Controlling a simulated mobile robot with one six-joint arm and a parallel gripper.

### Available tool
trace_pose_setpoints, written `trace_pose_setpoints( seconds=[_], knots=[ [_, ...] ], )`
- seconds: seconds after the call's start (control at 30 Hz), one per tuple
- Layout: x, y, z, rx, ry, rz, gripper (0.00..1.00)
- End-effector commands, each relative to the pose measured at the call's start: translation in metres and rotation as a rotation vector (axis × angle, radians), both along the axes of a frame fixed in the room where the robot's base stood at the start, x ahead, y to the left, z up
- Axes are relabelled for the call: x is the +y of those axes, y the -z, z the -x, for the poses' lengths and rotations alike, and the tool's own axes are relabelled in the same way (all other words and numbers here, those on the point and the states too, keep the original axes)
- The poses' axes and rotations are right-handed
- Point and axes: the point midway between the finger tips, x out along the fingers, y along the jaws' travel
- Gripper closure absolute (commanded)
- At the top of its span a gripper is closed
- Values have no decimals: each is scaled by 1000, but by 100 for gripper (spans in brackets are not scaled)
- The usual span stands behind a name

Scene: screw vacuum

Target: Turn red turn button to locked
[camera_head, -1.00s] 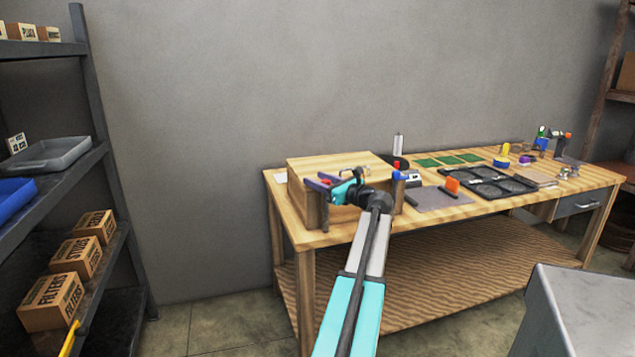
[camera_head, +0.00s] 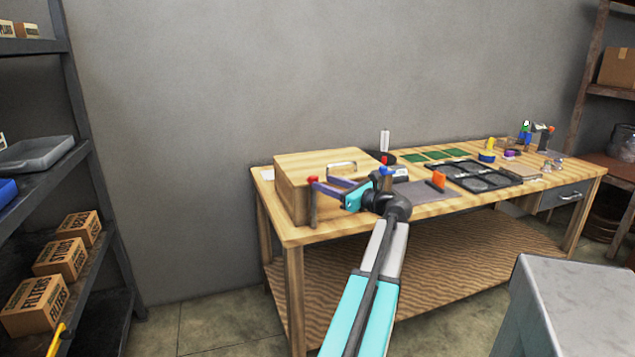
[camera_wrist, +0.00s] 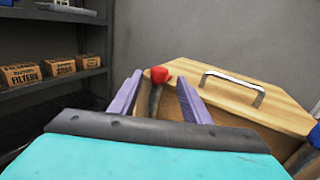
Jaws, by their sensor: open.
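The red turn button (camera_head: 313,180) is at the front left corner of a wooden box (camera_head: 292,200) with a metal handle on its lid. In the wrist view the red button (camera_wrist: 160,75) shows between my two purple fingers, at the box's left corner. My gripper (camera_head: 324,183) is open in front of the box, its fingers pointing toward it. In the wrist view my gripper (camera_wrist: 158,88) has one finger left of the red button and one right of it. I cannot tell whether either touches it. A blue knob (camera_head: 386,172) is at the box's right side, also in the wrist view (camera_wrist: 314,136).
The box stands at the left end of a wooden workbench (camera_head: 420,215). To its right lie a black tray (camera_head: 480,178), green boards (camera_head: 430,155) and an orange-handled tool (camera_head: 438,180). A shelf (camera_head: 75,150) stands left. A grey surface (camera_head: 570,300) is at the lower right.

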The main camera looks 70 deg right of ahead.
Motion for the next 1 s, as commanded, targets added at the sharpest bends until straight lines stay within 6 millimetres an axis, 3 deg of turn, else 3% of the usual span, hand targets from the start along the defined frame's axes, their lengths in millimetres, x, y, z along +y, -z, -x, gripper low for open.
trace_pose_setpoints(
  seconds=[0.1, 0.33, 1.0],
  knots=[
    [8, 0, 17, 0, 1, 0, 57],
    [14, 0, 33, 0, 0, 0, 57],
    [15, 0, 35, 0, 0, 0, 57]
  ],
)
